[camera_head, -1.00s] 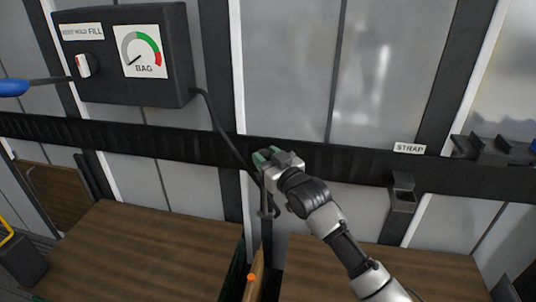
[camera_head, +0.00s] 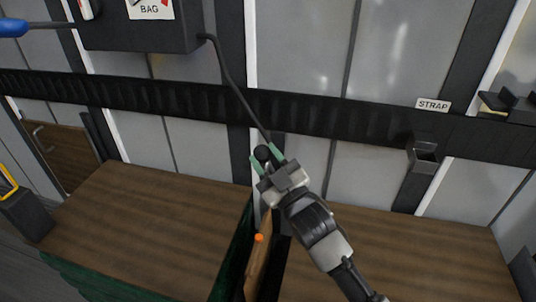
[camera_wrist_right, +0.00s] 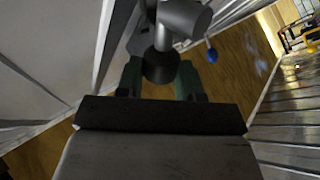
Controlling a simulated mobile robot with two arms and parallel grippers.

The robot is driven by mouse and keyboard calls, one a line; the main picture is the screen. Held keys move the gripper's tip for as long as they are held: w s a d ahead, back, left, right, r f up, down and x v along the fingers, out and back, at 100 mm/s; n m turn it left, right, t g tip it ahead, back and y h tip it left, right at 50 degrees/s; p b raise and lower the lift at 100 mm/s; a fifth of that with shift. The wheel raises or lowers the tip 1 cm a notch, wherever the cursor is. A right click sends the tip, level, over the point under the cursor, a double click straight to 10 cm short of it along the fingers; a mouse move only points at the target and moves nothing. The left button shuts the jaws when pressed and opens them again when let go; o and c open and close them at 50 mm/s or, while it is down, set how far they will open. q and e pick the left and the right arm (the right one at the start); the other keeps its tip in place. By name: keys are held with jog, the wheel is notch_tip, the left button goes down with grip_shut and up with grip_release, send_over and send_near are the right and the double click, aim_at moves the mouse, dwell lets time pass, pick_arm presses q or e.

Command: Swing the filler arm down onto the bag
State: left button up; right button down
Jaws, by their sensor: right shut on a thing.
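My right gripper (camera_head: 266,162) is below the black wall rail, its green fingertips shut on a dark round knob (camera_head: 262,153), which I take as part of the filler arm. In the right wrist view the dark knob (camera_wrist_right: 160,68) sits between the green fingers, under a grey cylinder (camera_wrist_right: 183,18). A brown strip with an orange spot (camera_head: 259,238), probably the bag and its valve, stands in the gap between two wooden-topped loads, below the gripper and apart from it. My left gripper is not in view.
The wall box (camera_head: 140,35) with a BAG gauge is at the upper left, beside a blue-ended rod (camera_head: 12,28). A STRAP label (camera_head: 433,105) and a bracket (camera_head: 422,152) are at the right. The wooden tops (camera_head: 140,215) on both sides are clear.

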jog(key=shift+f, duration=0.1)
jog(key=c, duration=0.7)
grip_release()
jog(key=shift+s, duration=0.1)
jog(key=b+v, duration=0.1)
jog(key=v, duration=0.9)
jog(key=shift+s+d+b, duration=0.2)
jog(key=shift+s+b, duration=0.05)
jog(key=shift+b, duration=0.05)
jog(key=shift+f, duration=0.15)
